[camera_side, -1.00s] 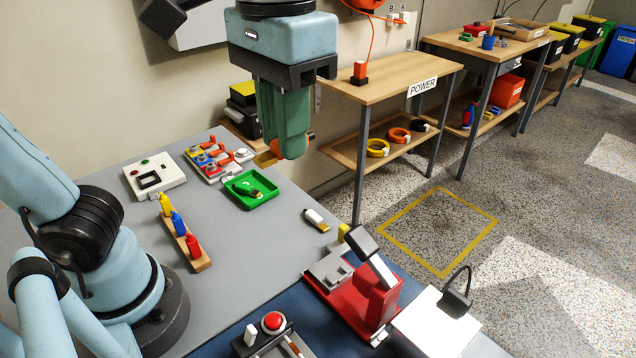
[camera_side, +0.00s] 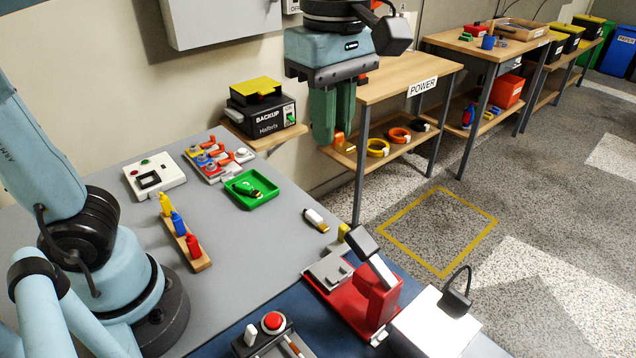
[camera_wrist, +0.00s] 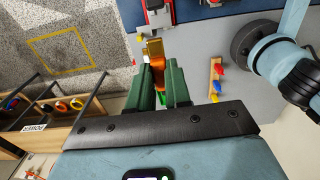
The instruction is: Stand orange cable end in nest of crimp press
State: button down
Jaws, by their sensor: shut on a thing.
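My gripper (camera_side: 335,142) is shut on the orange cable end (camera_side: 339,137), high above the bench's far right edge. In the wrist view, its orange body (camera_wrist: 158,66) sits between the green fingers (camera_wrist: 161,82), and its brass-coloured tip (camera_wrist: 152,47) sticks out beyond them, towards the press in the picture. Part of the body is hidden by the fingers. The red crimp press (camera_side: 376,296), with a grey block and a dark-ended lever, stands below at the front right, apart from the cable end. It shows at the top of the wrist view (camera_wrist: 155,18). I cannot make out its nest clearly.
A red button box (camera_side: 272,324) and a lamp (camera_side: 455,303) flank the press. A wooden POWER table (camera_side: 392,75) stands behind.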

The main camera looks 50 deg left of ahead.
send_over(327, 266)
notch_tip(327, 266, down, 18)
jog(key=shift+r, duration=0.2)
jog(key=shift+f, duration=0.15)
jog(key=shift+f, duration=2.35)
jog(key=shift+f, duration=0.9)
dwell(1.6)
jog(key=c, duration=1)
grip_release()
jog(key=shift+r, duration=0.1)
jog(key=shift+r, duration=5.95)
